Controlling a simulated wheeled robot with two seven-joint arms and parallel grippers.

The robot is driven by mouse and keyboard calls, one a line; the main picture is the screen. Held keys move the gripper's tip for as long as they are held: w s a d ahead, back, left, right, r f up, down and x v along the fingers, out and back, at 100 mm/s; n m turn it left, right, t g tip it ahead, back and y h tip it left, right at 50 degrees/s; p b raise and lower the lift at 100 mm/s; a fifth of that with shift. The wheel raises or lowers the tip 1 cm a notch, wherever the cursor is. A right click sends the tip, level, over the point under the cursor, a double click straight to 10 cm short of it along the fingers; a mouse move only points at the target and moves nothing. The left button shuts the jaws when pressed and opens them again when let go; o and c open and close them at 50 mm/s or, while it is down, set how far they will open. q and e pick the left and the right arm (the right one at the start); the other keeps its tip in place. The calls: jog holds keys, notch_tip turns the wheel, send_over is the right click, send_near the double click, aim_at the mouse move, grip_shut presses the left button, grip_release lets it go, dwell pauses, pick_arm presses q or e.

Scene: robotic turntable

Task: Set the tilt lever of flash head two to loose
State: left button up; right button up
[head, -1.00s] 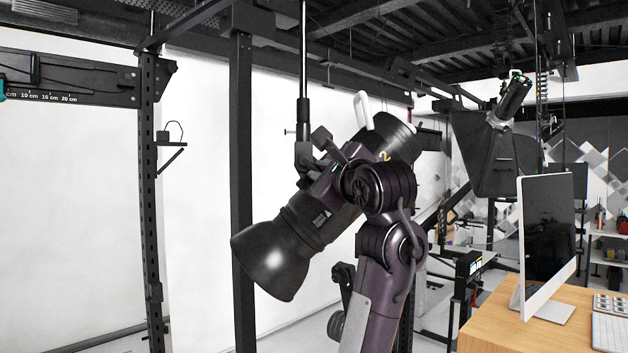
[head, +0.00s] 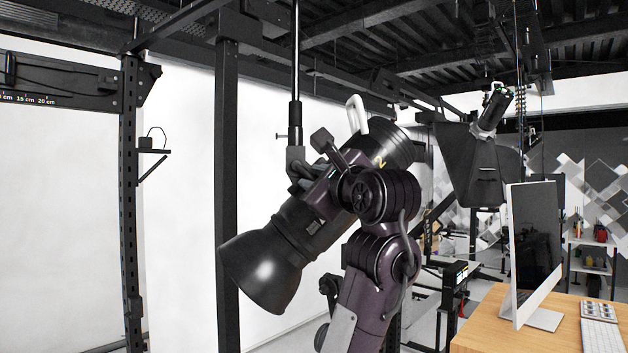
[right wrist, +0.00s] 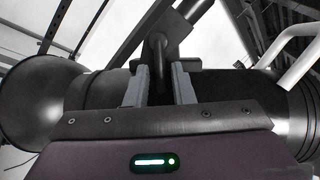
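Flash head two (head: 262,272), a black lamp with a wide reflector and a yellow "2", hangs tilted from a pole in the head view; its reflector points down and left. It also crosses the right wrist view (right wrist: 32,100). My purple right arm reaches up in front of it. My right gripper (right wrist: 160,88) is at its side by the mount, with the fingers apart on both sides of a dark rod-like part (right wrist: 157,50). Whether they press on it cannot be told. Which part is the tilt lever is unclear, as my wrist hides much of the mount. My left gripper is not in view.
A white handle (head: 357,115) sticks up from the lamp's rear. A dark upright post (head: 227,180) stands close behind it at left. Another lamp with a black softbox (head: 467,165) hangs at right. A wooden desk (head: 490,327) with a monitor (head: 535,250) is at lower right.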

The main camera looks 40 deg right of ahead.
jog(key=b+v, duration=0.3)
jog(key=v, duration=0.4)
jog(key=shift+s, duration=0.2)
jog(key=shift+a, duration=0.1)
jog(key=shift+w, duration=0.1)
